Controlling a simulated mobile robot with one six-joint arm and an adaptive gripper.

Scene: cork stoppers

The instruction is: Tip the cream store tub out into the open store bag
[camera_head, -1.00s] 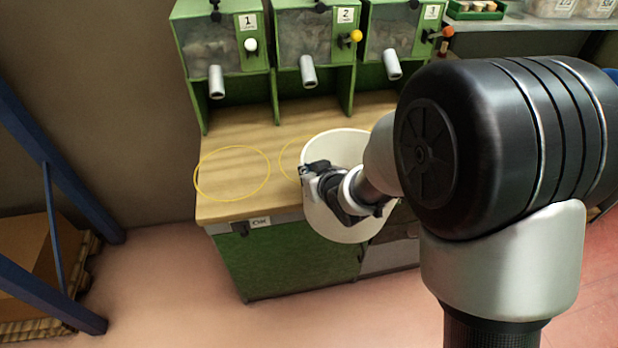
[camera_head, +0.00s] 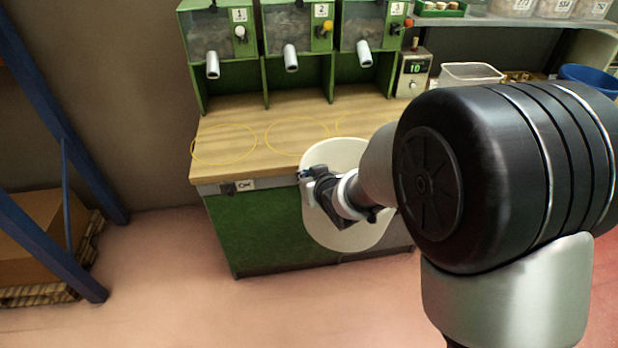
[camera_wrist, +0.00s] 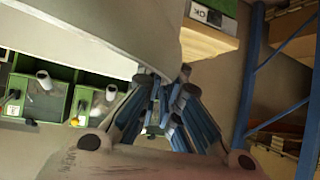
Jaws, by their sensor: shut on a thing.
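The cream tub (camera_head: 336,152) is in front of the green bench in the head view. My gripper (camera_head: 307,186) is shut on the tub's wall at its left side, and my arm hides part of the tub. In the wrist view the tub is the large pale surface (camera_wrist: 95,28) filling the upper left, with my gripper's fingers (camera_wrist: 160,88) against its edge. The tub's contents cannot be made out. I cannot make out the open store bag in either view.
The wooden bench top (camera_head: 240,115) carries yellow ring outlines. Green dispensers (camera_head: 290,45) with spouts stand behind it. A clear tray (camera_head: 470,72) and a blue tub (camera_head: 588,74) are at the back right. A blue rack post (camera_head: 50,110) stands left; the floor (camera_head: 180,260) is open.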

